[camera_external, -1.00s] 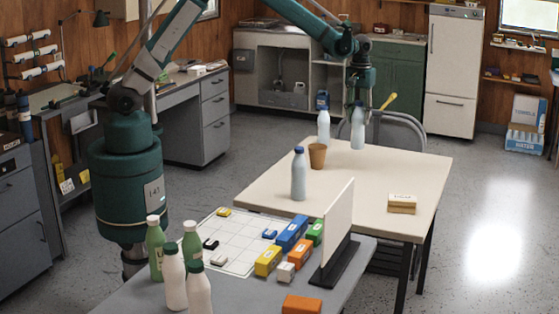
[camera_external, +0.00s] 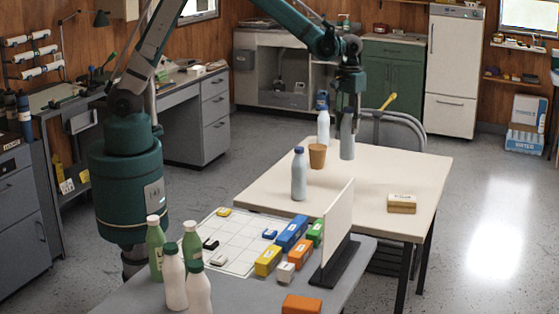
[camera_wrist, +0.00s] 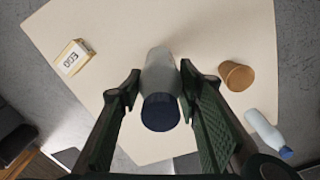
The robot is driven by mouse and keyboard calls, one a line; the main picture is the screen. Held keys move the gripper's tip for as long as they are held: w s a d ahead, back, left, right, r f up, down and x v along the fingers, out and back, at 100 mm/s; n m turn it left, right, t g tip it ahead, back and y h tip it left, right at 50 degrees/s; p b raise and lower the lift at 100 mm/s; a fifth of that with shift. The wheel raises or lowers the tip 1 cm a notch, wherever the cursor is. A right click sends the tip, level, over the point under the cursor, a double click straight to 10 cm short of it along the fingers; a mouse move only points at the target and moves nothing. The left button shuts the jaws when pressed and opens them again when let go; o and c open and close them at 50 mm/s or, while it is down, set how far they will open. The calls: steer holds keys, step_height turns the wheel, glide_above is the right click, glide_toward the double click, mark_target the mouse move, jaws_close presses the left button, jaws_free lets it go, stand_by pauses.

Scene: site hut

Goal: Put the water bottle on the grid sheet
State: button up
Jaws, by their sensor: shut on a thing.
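My gripper (camera_external: 348,98) is shut on a pale water bottle (camera_external: 347,142) with a dark blue cap. In the wrist view the bottle (camera_wrist: 160,75) is between the two fingers, cap toward the camera. It is roughly upright over the cream table; I cannot tell if its base touches the top. Two similar blue-capped bottles stand on that table, one at the front left (camera_external: 299,177) and one farther back (camera_external: 323,127). The white grid sheet (camera_external: 236,242) lies on the grey table at the front, with small blocks on and beside it.
A brown cup (camera_external: 317,155) stands between the bottles, and a small box (camera_external: 402,203) lies at the right. A white upright panel (camera_external: 339,232) and several coloured blocks border the sheet's right side. Green and white bottles (camera_external: 173,277) stand at its front left.

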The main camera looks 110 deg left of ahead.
steer(key=s+d+r+m, duration=0.1)
steer(key=s+d+m, duration=0.3)
steer(key=d, duration=1)
steer(key=s+d+m, duration=0.2)
steer(key=s+d, duration=0.3)
steer(key=d, duration=0.9)
steer(key=s+d+f+m+b, duration=0.2)
steer(key=s+d+m, duration=0.4)
steer(key=s+d, duration=1.2)
steer(key=s+f, duration=0.1)
steer(key=s, duration=0.1)
steer(key=shift+s+f+m, duration=0.15)
steer(key=shift+s+m, duration=0.15)
steer(key=shift+m, duration=0.1)
steer(key=shift+f+b, duration=0.7)
steer(key=shift+f, duration=2.35)
